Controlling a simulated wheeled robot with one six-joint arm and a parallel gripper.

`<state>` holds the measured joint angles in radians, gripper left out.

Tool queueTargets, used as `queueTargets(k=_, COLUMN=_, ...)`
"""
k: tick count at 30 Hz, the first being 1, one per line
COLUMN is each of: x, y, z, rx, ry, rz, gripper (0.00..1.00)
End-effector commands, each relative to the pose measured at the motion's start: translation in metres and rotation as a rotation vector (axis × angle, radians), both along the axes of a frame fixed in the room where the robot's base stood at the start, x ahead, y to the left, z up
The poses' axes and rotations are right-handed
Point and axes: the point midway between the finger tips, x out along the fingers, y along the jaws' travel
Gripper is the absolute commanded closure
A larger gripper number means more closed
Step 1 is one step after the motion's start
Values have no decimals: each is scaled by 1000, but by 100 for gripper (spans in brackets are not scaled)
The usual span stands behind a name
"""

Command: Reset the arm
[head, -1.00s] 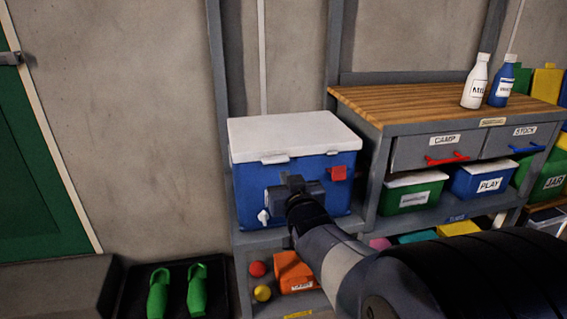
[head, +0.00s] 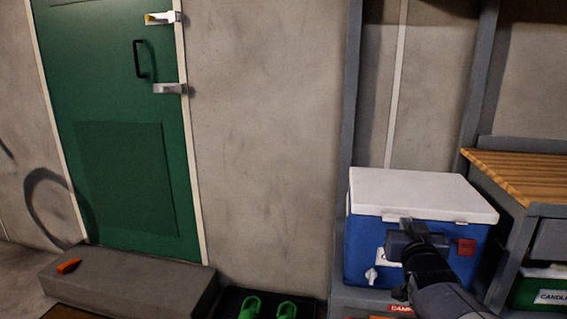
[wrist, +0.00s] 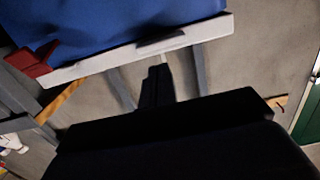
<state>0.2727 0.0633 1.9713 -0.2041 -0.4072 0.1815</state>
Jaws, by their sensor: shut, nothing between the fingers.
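My gripper (head: 408,222) shows in the head view in front of the blue cooler (head: 360,250) with the white lid (head: 420,192). The gripper is shut and empty. My arm reaches up to it from the lower right. In the wrist view the gripper (wrist: 157,72) points toward the cooler's white lid edge (wrist: 120,62), with the blue body (wrist: 110,25) above it. I cannot tell whether the gripper touches the cooler.
A wooden-topped bench (head: 520,175) stands at the right. Green shoes (head: 250,307) sit on a dark tray. The wall between door and cooler is bare.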

Motion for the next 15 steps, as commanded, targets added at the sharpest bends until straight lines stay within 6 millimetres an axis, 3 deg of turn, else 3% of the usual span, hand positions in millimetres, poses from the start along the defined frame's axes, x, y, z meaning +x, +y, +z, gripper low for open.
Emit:
queueTargets(k=10, x=40, y=-9, z=27, rx=0, ry=5, rz=0, gripper=100)
queueTargets(k=15, x=35, y=-10, z=7, rx=4, ry=21, rz=-2, gripper=100)
